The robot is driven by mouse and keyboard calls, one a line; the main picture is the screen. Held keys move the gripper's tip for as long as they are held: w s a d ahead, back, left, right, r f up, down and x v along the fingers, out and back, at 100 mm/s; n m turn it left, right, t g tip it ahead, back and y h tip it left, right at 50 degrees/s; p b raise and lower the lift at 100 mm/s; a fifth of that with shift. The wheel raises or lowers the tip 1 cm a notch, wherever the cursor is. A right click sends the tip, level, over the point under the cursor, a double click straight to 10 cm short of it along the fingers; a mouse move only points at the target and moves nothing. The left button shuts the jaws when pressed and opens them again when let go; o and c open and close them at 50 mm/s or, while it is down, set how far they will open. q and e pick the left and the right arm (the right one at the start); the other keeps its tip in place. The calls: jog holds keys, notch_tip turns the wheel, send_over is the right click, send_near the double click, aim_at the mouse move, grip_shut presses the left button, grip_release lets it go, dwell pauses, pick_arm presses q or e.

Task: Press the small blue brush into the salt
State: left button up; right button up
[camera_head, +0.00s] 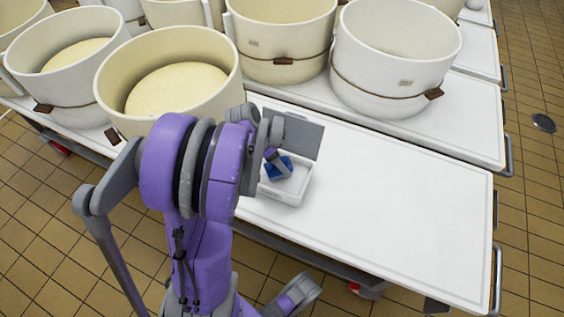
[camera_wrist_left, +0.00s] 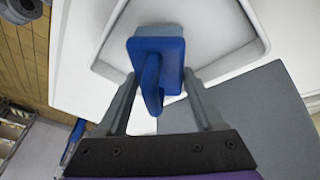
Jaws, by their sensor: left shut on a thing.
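The small blue brush (camera_head: 279,168) is over the white tray (camera_head: 289,199) on the table. In the left wrist view the brush (camera_wrist_left: 157,50) shows a flat blue block and a raised blue handle. My left gripper (camera_wrist_left: 159,84) is shut on the brush, with a grey finger on each side of it. The tray's pale inside, where the salt lies, is hard to tell from its white walls. I cannot tell whether the brush touches the salt. My arm hides part of the tray in the head view.
A grey mat (camera_head: 306,138) lies behind the tray. Large round vats stand behind, including a cream one (camera_head: 215,95) close to my arm and a white one (camera_head: 393,92). The white table (camera_head: 400,200) is clear to the right of the tray.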

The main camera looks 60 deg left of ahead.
aim_at(286, 158)
pick_arm(q)
jog(key=shift+f+b, duration=0.3)
jog(key=shift+f, duration=0.2)
dwell(0.8)
dwell(1.0)
jog(key=shift+r+p, duration=2.9)
jog(key=shift+r, duration=0.55)
